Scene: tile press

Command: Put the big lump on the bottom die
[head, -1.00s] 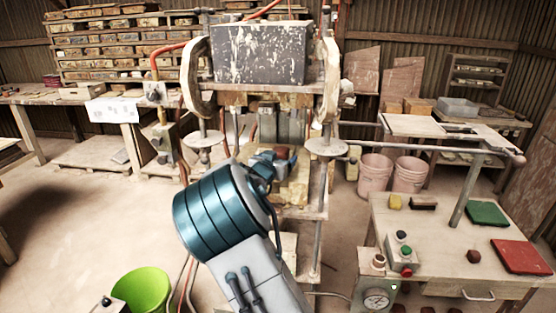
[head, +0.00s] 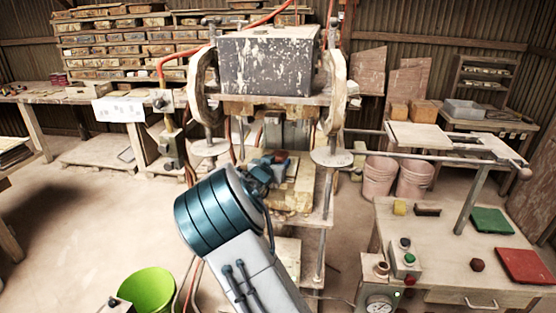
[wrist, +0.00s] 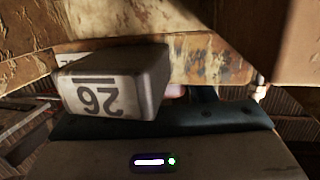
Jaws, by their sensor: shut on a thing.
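My gripper (head: 277,163) is inside the press opening, shut on a dark reddish-brown lump (head: 281,156), probably the big lump. The lump sits above the worn tan bottom die (head: 297,195); I cannot tell whether they touch. My arm hides part of the die and the press bed. In the wrist view a pinkish bit of the lump (wrist: 176,91) shows beyond a grey block marked 26 (wrist: 105,92), which hides most of it. A smaller reddish-brown lump (head: 477,265) lies on the right table.
The press's paint-spattered upper block (head: 268,65) hangs over the opening, between posts. The right table (head: 440,240) bears a green pad (head: 491,221), a red pad (head: 524,265) and a button box (head: 405,258). A green bucket (head: 147,291) stands front left.

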